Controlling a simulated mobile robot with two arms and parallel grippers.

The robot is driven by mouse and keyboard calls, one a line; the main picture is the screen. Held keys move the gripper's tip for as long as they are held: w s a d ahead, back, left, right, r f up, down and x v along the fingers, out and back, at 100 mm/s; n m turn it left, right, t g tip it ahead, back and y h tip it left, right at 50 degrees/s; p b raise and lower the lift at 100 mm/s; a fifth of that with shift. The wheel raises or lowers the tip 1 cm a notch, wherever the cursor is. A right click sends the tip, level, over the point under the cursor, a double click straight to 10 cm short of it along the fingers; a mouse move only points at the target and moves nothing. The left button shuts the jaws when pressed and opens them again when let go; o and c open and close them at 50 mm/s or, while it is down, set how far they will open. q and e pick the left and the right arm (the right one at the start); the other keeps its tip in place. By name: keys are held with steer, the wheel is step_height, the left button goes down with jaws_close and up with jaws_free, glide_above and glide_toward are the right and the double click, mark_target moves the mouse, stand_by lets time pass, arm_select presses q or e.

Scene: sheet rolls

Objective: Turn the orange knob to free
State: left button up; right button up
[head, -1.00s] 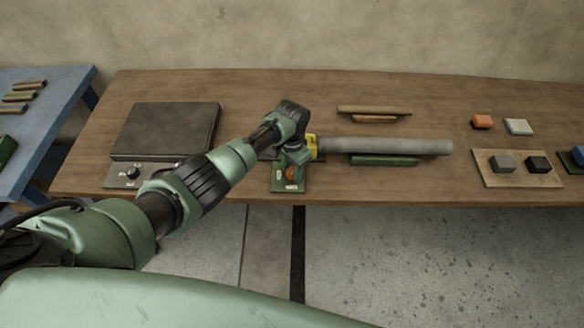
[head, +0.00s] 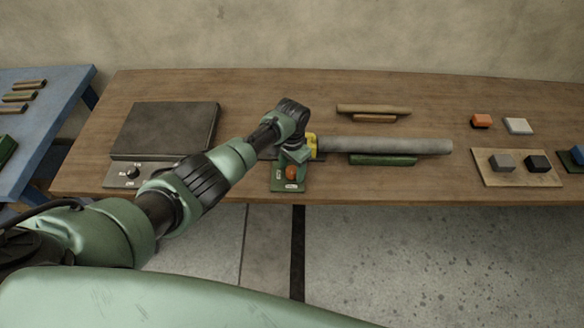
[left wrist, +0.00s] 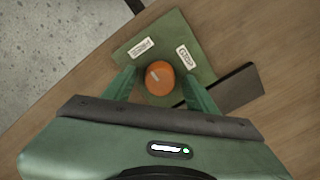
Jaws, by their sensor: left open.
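The orange knob (head: 291,173) sits on a small green panel (head: 278,185) at the table's front edge. My left gripper (head: 291,166) is above it, pointing down. In the left wrist view, the knob (left wrist: 159,79) stands between the two open green fingertips (left wrist: 159,88), with a gap on each side. A short pale mark on the knob's top lies left of its middle. Two white labels (left wrist: 185,57) (left wrist: 140,47) are on the panel (left wrist: 175,30); their words are too small to read surely. My right gripper is out of view.
A long grey roll (head: 390,146) with a yellow part (head: 312,145) at its left end lies right of my gripper. A dark plate (head: 165,130) and a black dial (head: 133,173) are at left. Blocks (head: 502,162) are at right.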

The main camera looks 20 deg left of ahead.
mark_target(292, 170)
arm_select(q)
step_height(292, 170, up, 8)
steer(key=shift+f, duration=0.2)
stand_by(0.5)
